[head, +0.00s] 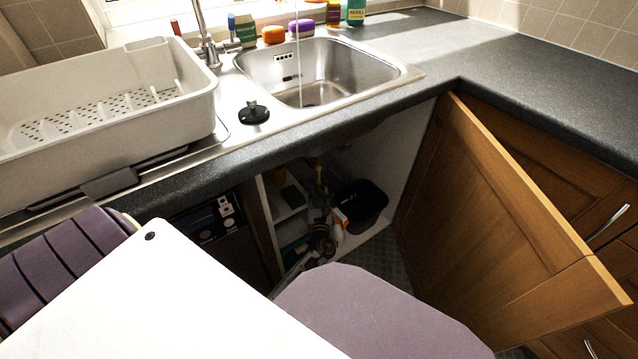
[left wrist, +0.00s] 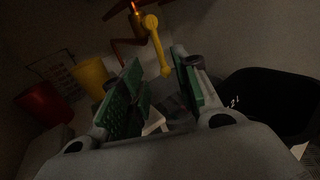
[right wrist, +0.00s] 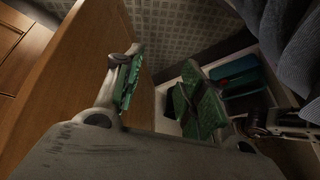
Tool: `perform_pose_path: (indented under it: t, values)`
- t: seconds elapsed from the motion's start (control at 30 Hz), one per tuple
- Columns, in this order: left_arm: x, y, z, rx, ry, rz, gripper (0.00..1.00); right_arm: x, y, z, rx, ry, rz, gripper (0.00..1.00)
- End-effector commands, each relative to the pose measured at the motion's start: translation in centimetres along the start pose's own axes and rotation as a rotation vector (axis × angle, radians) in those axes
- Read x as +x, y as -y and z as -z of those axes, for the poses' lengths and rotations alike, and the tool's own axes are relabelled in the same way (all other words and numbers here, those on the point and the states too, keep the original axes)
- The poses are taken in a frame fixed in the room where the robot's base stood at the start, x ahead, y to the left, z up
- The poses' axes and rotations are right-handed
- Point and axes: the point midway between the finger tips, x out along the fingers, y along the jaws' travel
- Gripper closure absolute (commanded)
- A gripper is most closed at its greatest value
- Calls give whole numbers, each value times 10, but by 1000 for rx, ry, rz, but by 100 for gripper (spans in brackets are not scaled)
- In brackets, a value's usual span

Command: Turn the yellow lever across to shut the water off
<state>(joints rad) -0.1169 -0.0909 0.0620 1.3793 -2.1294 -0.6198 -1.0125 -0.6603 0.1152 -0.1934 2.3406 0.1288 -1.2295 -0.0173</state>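The yellow lever (left wrist: 157,48) shows in the left wrist view, on a copper pipe (left wrist: 127,48) at the back of the sink cupboard. It hangs down from its round end, leaning slightly right. My left gripper (left wrist: 155,88) is open, with green-padded fingers apart. The lever's lower end appears between and beyond the fingertips, with no clear contact. In the head view my left gripper (head: 320,205) reaches inside the dark cupboard and is hard to make out. My right gripper (right wrist: 160,85) is open and empty in the right wrist view, near the wooden door.
The cupboard door (head: 490,230) stands open on the right. A black bin (head: 361,205) is inside the cupboard; a yellow cup (left wrist: 92,75) and red cup (left wrist: 43,104) are left of the gripper. Water (head: 298,60) runs into the sink (head: 390,76). A white dish rack (head: 100,135) stands left.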

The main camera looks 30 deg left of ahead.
Motion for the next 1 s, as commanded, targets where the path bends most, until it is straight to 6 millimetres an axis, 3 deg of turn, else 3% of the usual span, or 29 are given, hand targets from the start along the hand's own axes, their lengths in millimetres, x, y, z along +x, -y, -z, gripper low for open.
perform_pose_path:
  t: [0.2,0.6,1.0]
  values:
    - [23,0,1,-1,0,-1,69,16,2,-13,12,-4,16,60]
    - [61,0,1,-1,1,-1,69,38,3,-13,27,-57,37,60]
    - [74,0,0,-1,-1,0,69,47,4,-21,35,-67,43,60]
